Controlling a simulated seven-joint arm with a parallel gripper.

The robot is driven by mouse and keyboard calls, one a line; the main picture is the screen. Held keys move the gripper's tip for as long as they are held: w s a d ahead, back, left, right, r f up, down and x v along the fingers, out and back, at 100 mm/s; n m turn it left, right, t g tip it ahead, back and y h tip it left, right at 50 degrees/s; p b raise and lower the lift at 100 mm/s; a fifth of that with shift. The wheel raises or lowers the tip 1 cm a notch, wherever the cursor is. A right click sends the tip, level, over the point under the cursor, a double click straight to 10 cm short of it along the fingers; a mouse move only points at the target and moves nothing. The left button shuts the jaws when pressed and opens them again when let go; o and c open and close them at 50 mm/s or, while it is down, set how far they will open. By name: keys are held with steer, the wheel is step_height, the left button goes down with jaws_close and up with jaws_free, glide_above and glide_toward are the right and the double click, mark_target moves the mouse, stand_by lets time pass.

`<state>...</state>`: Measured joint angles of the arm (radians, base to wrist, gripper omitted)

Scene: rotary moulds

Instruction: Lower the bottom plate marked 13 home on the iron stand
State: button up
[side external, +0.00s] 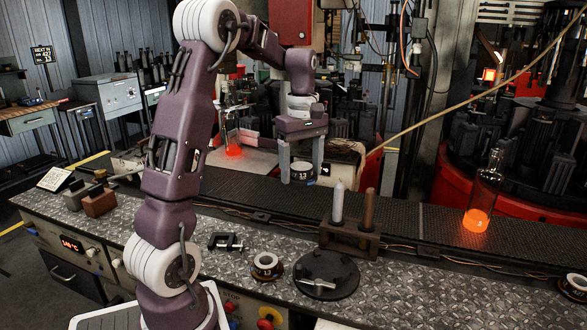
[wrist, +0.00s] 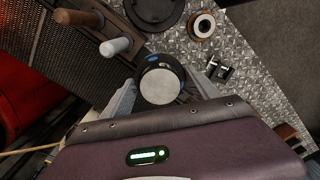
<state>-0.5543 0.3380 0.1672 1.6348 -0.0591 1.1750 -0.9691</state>
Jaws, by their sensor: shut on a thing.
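My gripper (side external: 301,170) is shut on the bottom plate marked 13 (side external: 302,176), with one finger on each side. In the side view the plate hangs upright over the dark conveyor, its white label facing the camera. In the wrist view the plate (wrist: 161,86) shows a round grey top, a dark rim and a blue mark. I cannot tell surely whether this is the iron stand.
A wooden rack (side external: 349,240) with a white and a brown upright rod stands beside the black base. A small ringed piece (side external: 267,267) and a black clamp (side external: 226,242) lie on the bench. A glowing bottle (side external: 480,200) stands on the conveyor (side external: 415,218) at right.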

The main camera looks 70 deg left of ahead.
steer(key=d, duration=1.3)
steer(key=shift+n, duration=0.3)
steer(key=shift+w+d+f, duration=0.1)
steer(key=shift+d+f, duration=0.05)
steer(key=shift+f, duration=3.4)
steer(key=shift+d+f, duration=0.1)
steer(key=shift+f, duration=3.4)
steer(key=shift+f, duration=0.55)
steer(key=o, duration=1.8)
steer(key=shift+f, duration=0.1)
steer(key=shift+s, duration=0.2)
